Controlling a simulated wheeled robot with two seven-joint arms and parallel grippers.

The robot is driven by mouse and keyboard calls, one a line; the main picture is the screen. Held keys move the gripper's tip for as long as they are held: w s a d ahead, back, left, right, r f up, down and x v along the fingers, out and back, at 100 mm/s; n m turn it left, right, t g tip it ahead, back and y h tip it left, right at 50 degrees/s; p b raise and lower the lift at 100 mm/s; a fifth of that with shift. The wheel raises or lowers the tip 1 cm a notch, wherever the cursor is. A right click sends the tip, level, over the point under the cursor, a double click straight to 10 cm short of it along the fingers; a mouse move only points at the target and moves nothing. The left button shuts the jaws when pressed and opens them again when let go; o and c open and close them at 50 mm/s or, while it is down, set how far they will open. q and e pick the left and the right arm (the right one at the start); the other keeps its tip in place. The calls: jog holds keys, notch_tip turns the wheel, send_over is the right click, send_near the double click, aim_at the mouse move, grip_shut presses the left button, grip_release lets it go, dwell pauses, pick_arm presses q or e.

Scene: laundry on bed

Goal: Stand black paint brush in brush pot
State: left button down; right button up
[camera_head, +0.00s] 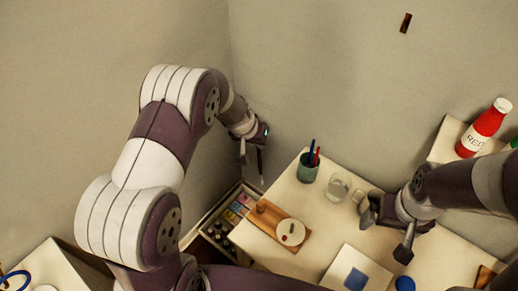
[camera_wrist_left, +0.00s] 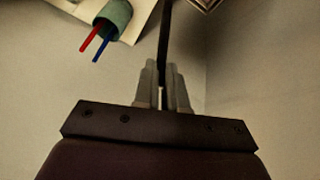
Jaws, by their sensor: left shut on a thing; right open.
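The brush pot (camera_head: 307,172) is a green cup on the white table near its back corner; a blue and a red brush stand in it. It also shows upper left in the left wrist view (camera_wrist_left: 117,14). My left gripper (camera_head: 251,146) is left of the pot, beyond the table edge. In the left wrist view the gripper (camera_wrist_left: 163,80) is shut on the black paint brush (camera_wrist_left: 165,38), a thin dark stick pointing away from the fingers. The brush is apart from the pot. My right gripper (camera_head: 386,230) is open and appears empty over the right part of the table.
A clear glass (camera_head: 338,187) stands right of the pot. A wooden board (camera_head: 266,219) with a round white piece (camera_head: 290,232) lies in front. An open drawer (camera_head: 215,213) with paints is at left. A red bottle (camera_head: 483,131) stands at far right.

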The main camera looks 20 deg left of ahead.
pick_arm(q)
jog(key=w+d+r+t+y+p, duration=0.1)
jog(key=w+d+r+p, duration=0.2)
jog(key=w+d, duration=0.35)
jog(key=w+d+r+t+p, duration=0.15)
jog(key=w+d, duration=0.25)
jog(key=d, duration=0.6)
pick_arm(e)
notch_tip(320, 180, up, 7)
pick_arm(q)
notch_tip(320, 180, down, 9)
jog(key=b, duration=0.8)
jog(key=shift+m+b, duration=0.3)
pick_arm(e)
notch_tip(320, 180, down, 10)
jog(key=shift+r, duration=0.25)
pick_arm(q)
jog(key=shift+s, duration=0.1)
jog(key=c, duration=1.1)
grip_release()
jog(key=b+v, duration=0.2)
jog(key=v, duration=1)
jog(key=shift+r+b, duration=0.35)
pick_arm(e)
notch_tip(320, 180, down, 3)
jog(key=shift+r, duration=0.15)
